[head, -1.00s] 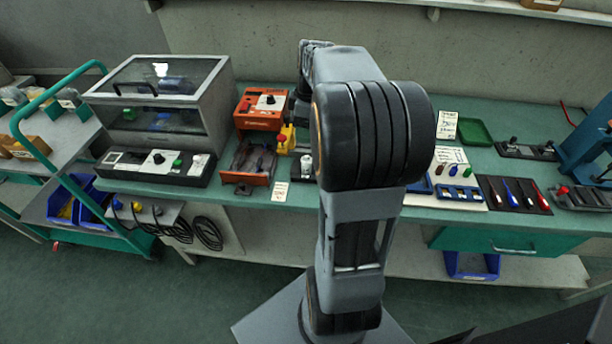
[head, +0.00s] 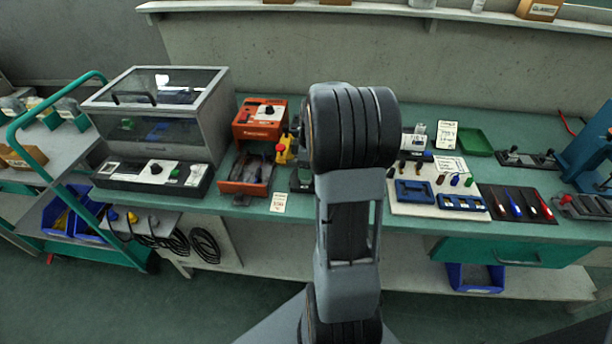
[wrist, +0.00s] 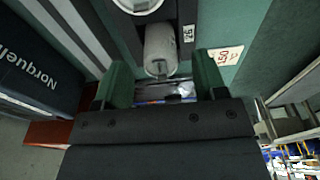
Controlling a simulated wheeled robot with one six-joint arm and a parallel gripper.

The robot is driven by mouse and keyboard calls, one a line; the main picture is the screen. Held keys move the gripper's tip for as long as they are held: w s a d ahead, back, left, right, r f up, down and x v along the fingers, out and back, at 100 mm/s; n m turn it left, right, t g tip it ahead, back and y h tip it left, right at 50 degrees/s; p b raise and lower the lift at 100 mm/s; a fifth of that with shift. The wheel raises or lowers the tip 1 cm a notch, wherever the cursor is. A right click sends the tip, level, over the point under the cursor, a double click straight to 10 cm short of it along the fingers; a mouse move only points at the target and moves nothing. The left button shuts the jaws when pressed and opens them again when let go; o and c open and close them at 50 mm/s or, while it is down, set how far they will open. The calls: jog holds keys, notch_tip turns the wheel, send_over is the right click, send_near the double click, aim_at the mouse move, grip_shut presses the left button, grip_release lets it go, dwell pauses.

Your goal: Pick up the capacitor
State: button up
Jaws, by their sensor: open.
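A pale grey cylinder (wrist: 160,48), which looks like the capacitor, shows in the wrist view in a dark holder just beyond the fingertips. My gripper (wrist: 161,76) is open, with one green finger on each side of the cylinder's near end. I cannot tell whether the fingers touch it. In the head view my own arm hides the gripper, and I cannot make out the capacitor there.
In the wrist view, a dark block marked "Norquell" (wrist: 40,62) is at left, and a paper label (wrist: 226,55) lies at right. In the head view, an orange unit (head: 259,120) and a tool board (head: 405,208) flank my arm on the green bench.

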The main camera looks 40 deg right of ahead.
jog(key=shift+w+a+f, duration=0.1)
jog(key=shift+a+f, duration=0.05)
jog(key=shift+f, duration=1.25)
jog(key=shift+c, duration=0.5)
jog(key=c, duration=0.9)
